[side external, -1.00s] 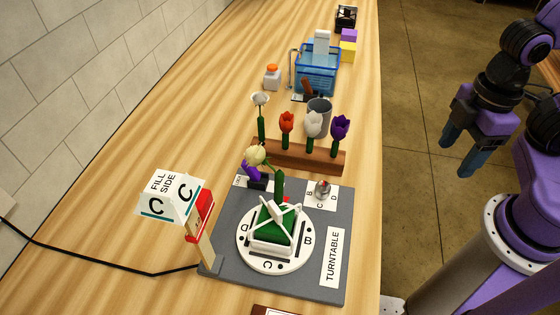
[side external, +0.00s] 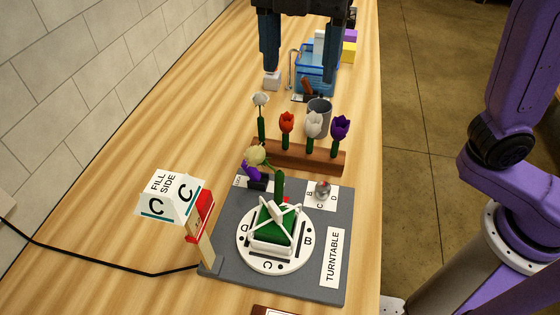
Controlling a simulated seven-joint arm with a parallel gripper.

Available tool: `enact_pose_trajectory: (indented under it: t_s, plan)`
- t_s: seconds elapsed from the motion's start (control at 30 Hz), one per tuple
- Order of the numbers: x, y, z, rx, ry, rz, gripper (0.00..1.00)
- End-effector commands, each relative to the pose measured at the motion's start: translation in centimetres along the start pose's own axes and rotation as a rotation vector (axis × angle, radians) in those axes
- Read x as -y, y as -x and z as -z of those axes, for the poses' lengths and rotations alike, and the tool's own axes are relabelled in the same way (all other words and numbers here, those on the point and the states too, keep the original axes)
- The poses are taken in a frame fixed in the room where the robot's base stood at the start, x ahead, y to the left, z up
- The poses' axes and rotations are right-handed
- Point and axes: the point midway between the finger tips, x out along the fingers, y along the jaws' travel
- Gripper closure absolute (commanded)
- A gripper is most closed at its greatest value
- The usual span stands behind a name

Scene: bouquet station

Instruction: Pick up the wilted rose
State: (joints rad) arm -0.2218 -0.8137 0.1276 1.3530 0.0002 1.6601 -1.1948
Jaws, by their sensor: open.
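A cream flower head (side external: 256,155) leans left beside a green stem (side external: 279,184) that rises from the green foam block on the turntable (side external: 272,262). It looks drooped and is likely the wilted rose, though its variety is hard to tell. A white rose-like flower (side external: 260,99) stands upright at the left end of the wooden rack (side external: 320,158). My gripper (side external: 301,68) is open and empty, its fingers pointing down above the far part of the table, behind the rack.
A red tulip (side external: 287,122), a white tulip (side external: 313,124) and a purple tulip (side external: 340,126) stand in the rack. Behind it are a grey cup (side external: 320,108) and a blue basket (side external: 316,82). A sign (side external: 172,197) stands left of the turntable. The left tabletop is mostly clear.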

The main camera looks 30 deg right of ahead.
Motion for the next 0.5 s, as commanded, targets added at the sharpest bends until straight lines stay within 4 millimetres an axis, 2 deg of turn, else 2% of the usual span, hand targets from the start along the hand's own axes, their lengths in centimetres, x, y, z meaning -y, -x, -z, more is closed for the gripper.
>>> enact_pose_trajectory:
  t_s: [0.13, 0.27, 0.5]
  plan:
    - [-1.2, 1.3, 1.3, 0.000, 0.092, 0.000, 0.36]
    - [-1.4, 1.6, 1.6, 0.001, 0.125, 0.002, 0.36]
    - [-1.4, -1.1, 1.6, 0.002, 0.128, 0.006, 0.36]
